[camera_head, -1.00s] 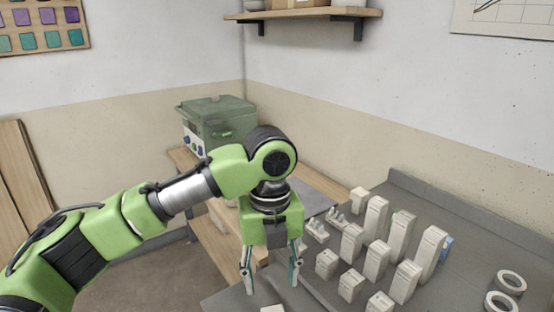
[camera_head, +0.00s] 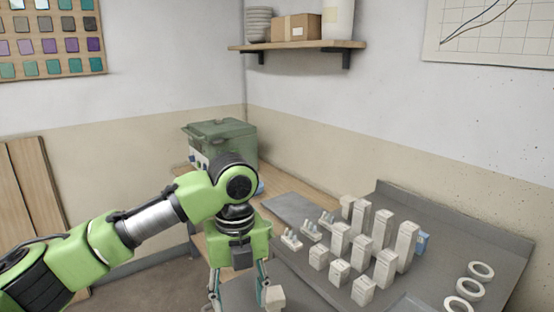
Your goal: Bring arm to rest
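My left arm comes in from the left, and its green wrist points down. My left gripper (camera_head: 238,288) is below it with its two fingers spread apart, and I see nothing held between them. The fingertips are near the bottom edge of the picture, above or beside the grey worktop. A small pale block (camera_head: 274,298) shows just right of the right finger; I cannot tell whether they touch. My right gripper is not in view.
Several pale blocks of different heights (camera_head: 382,228) stand on the grey worktop (camera_head: 440,240) to the right, with white rings (camera_head: 468,287) beyond them. A green lidded box (camera_head: 222,140) stands behind my wrist. A shelf (camera_head: 295,46) hangs on the wall.

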